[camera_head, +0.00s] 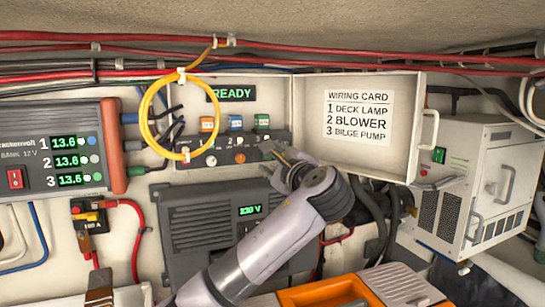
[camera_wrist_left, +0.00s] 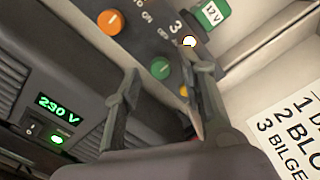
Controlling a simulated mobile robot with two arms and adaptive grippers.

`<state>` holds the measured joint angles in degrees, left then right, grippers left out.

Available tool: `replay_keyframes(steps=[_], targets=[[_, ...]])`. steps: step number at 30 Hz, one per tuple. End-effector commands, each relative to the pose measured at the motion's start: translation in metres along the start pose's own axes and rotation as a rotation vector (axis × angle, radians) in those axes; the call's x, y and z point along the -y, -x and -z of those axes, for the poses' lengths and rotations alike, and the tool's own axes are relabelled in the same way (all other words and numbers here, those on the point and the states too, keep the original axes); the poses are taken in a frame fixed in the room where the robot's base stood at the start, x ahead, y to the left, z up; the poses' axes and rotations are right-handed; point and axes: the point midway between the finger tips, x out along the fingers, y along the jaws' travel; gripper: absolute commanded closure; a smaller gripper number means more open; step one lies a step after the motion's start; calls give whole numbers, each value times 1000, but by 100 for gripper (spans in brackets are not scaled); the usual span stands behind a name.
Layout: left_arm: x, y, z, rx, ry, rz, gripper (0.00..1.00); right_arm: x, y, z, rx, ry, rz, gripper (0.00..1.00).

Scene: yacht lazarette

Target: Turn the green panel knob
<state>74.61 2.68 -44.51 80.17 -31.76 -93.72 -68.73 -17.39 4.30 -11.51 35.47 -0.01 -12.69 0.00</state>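The green panel knob (camera_wrist_left: 161,67) is round and shows in the left wrist view, below the number 3 on the dark switch panel (camera_head: 225,147). In the head view my gripper hides it. My left gripper (camera_head: 274,150) reaches up to the right end of the panel. Its fingers are apart and empty. In the left wrist view the knob appears in the gap between the fingertips; I cannot tell whether either finger touches it. An orange knob (camera_wrist_left: 111,22) sits beside it on the panel. My right gripper is in neither view.
A yellow cable loop (camera_head: 145,118) hangs over the panel's left end. A lit white lamp (camera_wrist_left: 189,42) is close to the right finger. The open cover with the wiring card (camera_head: 358,115) stands right of the panel. A dark 230 V unit (camera_head: 195,222) is below.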

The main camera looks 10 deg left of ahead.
Motion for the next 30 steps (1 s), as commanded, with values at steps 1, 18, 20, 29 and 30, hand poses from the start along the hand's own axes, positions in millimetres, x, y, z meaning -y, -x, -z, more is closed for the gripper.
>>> replay_keyframes(steps=[1, 18, 20, 29, 30], targets=[[0, 0, 0, 0, 0, 0, 62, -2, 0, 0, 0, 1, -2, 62], [0, 0, 0, 0, 0, 0, 96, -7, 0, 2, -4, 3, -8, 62], [0, 0, 0, 0, 0, -1, 100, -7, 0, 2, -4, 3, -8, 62], [-1, 0, 1, 0, 6, -2, 100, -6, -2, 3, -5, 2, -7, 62], [-2, 0, 1, 0, 12, -2, 100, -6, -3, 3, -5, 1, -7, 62]])
